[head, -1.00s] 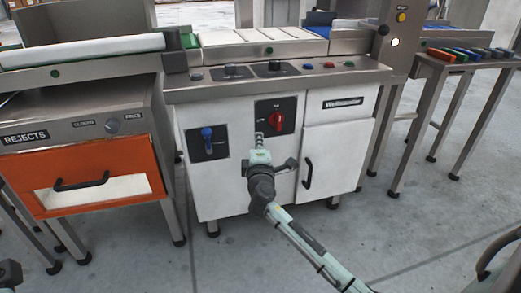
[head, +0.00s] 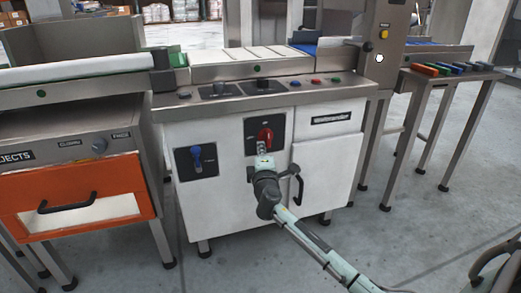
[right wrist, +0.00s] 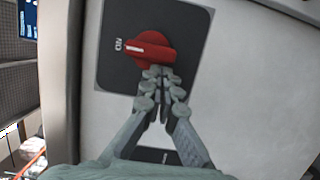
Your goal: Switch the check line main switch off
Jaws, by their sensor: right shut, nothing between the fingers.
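The red rotary switch (head: 265,134) sits on a black plate on the white front of the machine cabinet. In the right wrist view the red knob (right wrist: 150,48) shows a white mark pointing left toward the ON lettering. My right gripper (head: 262,149) is just below the knob. Its fingers (right wrist: 160,75) are shut with nothing between them, and their tips are at the knob's lower edge. I cannot tell whether they touch it. My left gripper is not in view.
A blue rotary switch (head: 197,157) on its own black plate is to the left. A cabinet door handle (head: 297,184) is close to the right of my gripper. Dials and buttons (head: 262,86) line the panel above. An orange reject drawer (head: 25,190) stands at the left.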

